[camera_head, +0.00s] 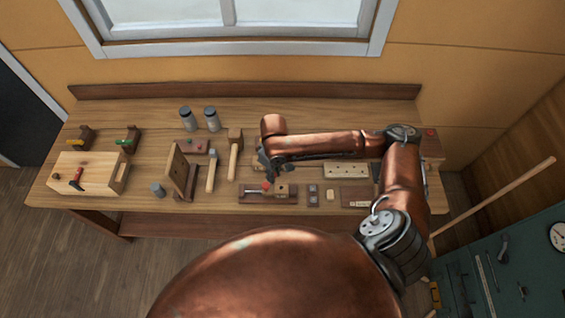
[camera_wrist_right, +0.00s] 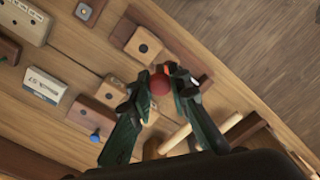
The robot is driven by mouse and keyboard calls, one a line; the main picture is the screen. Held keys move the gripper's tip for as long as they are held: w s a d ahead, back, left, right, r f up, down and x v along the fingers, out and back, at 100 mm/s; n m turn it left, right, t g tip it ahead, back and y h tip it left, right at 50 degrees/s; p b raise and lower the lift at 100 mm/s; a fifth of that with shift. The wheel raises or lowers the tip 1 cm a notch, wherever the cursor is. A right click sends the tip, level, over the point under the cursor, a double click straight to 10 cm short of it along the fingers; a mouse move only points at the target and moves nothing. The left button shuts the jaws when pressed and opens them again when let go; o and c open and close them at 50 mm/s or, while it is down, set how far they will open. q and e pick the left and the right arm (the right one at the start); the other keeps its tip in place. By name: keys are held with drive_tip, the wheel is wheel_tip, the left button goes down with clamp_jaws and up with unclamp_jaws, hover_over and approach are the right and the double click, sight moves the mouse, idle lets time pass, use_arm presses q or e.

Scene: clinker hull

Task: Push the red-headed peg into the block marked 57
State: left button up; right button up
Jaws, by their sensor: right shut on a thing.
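My right gripper (camera_head: 265,175) is shut on the red-headed peg, whose round red head (camera_wrist_right: 160,84) shows between the fingertips in the right wrist view. The red head also shows in the head view (camera_head: 266,186). Below and beside it is a light wooden block (camera_head: 281,190) on a dark base; the fingers partly cover it in the wrist view. The peg's shaft is hidden, so I cannot tell whether it is in a hole. My left gripper is not in view.
Small blocks with holes, one with a blue peg (camera_wrist_right: 95,136), stand near the gripper. A long light block with several holes (camera_head: 346,170) lies to the right. Mallets (camera_head: 234,155), grey canisters (camera_head: 188,119) and a wooden box (camera_head: 90,173) stand to the left.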

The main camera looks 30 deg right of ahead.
use_arm(q)
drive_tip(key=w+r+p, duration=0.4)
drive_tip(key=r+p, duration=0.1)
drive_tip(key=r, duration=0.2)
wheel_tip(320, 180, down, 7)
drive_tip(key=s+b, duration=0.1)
drive_tip(key=b, duration=0.6)
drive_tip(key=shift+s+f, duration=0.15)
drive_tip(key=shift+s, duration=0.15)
use_arm(e)
wheel_tip(320, 180, down, 6)
drive_tip(key=d+n, duration=0.2)
drive_tip(key=shift+s+d, duration=0.25)
drive_tip(key=shift+d, duration=0.15)
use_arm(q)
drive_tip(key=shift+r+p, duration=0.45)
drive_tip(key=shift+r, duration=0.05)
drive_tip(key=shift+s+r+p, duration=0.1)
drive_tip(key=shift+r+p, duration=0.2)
use_arm(e)
drive_tip(key=shift+f, duration=0.25)
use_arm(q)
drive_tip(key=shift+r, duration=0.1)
use_arm(e)
drive_tip(key=shift+f, duration=0.25)
drive_tip(key=shift+s+f, duration=0.1)
drive_tip(key=shift+f, duration=0.8)
drive_tip(key=shift+c, duration=0.3)
